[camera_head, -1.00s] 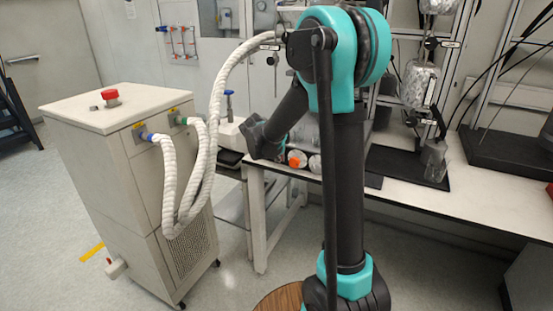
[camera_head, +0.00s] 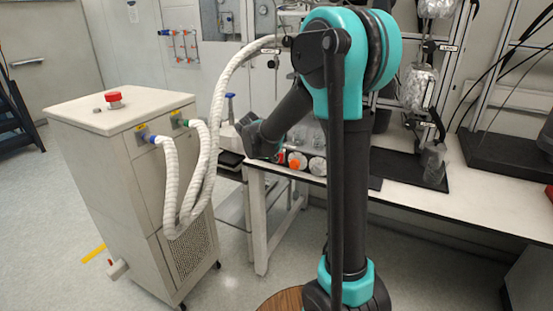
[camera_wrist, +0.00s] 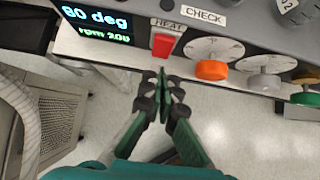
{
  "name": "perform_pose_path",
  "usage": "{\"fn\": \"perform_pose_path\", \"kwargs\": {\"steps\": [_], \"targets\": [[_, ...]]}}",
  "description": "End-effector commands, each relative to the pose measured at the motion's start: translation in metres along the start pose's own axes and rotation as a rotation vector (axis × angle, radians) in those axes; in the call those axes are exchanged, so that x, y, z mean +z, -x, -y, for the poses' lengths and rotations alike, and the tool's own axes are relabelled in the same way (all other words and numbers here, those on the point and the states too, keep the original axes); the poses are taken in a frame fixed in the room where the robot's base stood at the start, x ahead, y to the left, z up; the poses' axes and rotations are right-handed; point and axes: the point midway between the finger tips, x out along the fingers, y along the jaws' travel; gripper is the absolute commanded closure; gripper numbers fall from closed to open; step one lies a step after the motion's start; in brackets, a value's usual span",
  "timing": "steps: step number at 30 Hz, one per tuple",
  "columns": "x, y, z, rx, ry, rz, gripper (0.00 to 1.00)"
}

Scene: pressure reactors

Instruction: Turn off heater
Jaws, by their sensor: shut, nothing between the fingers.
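The heater's front panel shows in the wrist view, with a red rectangular switch (camera_wrist: 165,45) under a label reading HEAT (camera_wrist: 167,23). A lit display (camera_wrist: 97,22) to its left seems to read 80 deg and rpm 200. My gripper (camera_wrist: 165,85) is shut and empty. Its dark fingertips appear just below the red switch in the picture; I cannot tell whether they touch it. In the head view, my arm hides the switch and the fingertips; an orange knob (camera_head: 297,161) shows beside the arm.
Right of the switch are the orange knob (camera_wrist: 212,70), a grey knob (camera_wrist: 264,83) and a green knob (camera_wrist: 306,98). A white cabinet (camera_head: 115,150) with a red button (camera_head: 114,98) stands left, its white hoses (camera_head: 171,185) close to my arm. Floor shows below the panel.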

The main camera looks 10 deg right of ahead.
Motion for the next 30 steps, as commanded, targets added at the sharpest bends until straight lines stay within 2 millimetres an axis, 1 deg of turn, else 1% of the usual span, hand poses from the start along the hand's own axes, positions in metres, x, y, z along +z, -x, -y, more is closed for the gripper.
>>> {"fn": "perform_pose_path", "kwargs": {"steps": [2,3,9,12,15,18,21,30], "targets": [[-0.004,0.01,-0.003,0.001,0.002,0.001,1.0],[-0.003,0.02,-0.003,0.001,0.002,0.001,1.0],[0.0,0.062,-0.002,0.001,0.0,-0.001,1.0],[0.001,0.08,-0.002,0.001,0.001,0.0,1.0],[0.002,0.092,-0.002,0.0,0.0,0.0,1.0],[0.003,0.101,-0.002,0.0,0.0,0.0,1.0],[0.003,0.105,-0.002,-0.001,-0.001,0.0,1.0],[0.004,0.105,-0.002,-0.001,-0.001,0.0,1.0]]}}
